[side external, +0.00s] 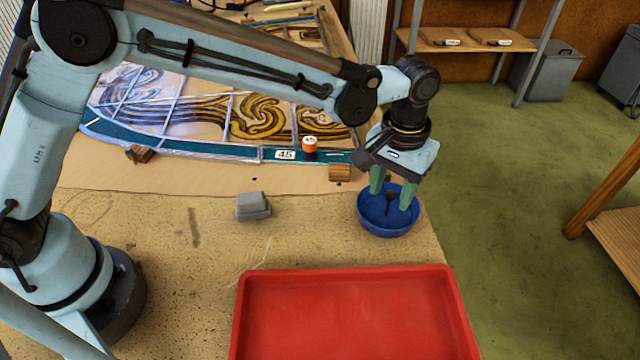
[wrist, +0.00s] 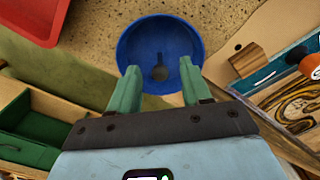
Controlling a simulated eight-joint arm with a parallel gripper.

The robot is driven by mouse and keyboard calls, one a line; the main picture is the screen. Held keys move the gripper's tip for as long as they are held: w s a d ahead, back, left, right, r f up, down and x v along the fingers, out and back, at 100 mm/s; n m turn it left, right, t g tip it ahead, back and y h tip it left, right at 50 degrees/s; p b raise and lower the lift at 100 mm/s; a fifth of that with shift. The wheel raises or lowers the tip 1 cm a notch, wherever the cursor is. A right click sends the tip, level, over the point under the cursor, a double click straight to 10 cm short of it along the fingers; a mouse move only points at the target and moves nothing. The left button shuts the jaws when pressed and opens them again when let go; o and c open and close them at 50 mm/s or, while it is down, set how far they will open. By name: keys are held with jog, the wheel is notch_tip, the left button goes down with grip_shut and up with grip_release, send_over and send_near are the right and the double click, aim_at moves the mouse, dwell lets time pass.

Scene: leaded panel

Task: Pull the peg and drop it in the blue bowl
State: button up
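The blue bowl (side external: 372,226) stands near the right edge of the bench; it also shows in the wrist view (wrist: 130,48). A dark peg with a rounded end and a thin stem (wrist: 160,73) is inside the bowl; it shows small in the side view (side external: 389,197). My gripper (side external: 391,201) is over the bowl, pointing down. Its two green fingers are spread apart, one on either side of the peg, with no visible contact. I cannot tell how far the fingertips reach below the rim.
A red tray (side external: 445,275) lies at the front. A grey block (side external: 253,206) sits left of the bowl. A leaded panel (side external: 195,110) lies behind, with an orange-topped piece (side external: 310,144), a "45" label (side external: 286,155) and a wooden block (side external: 340,172) at its near edge.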

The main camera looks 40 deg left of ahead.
notch_tip(320, 180, up, 11)
jog(key=s+a+r+t, duration=0.1)
jog(key=a+r, duration=0.3)
jog(key=a, duration=0.4)
jog(key=s+a+f+t, duration=0.3)
jog(key=s+a, duration=0.3)
jog(key=a, duration=0.2)
jog(key=s+a+f+t, duration=0.3)
jog(key=s+a, duration=0.3)
jog(key=a, duration=0.3)
jog(key=shift+s+a, duration=0.25)
jog(key=shift+s, duration=0.05)
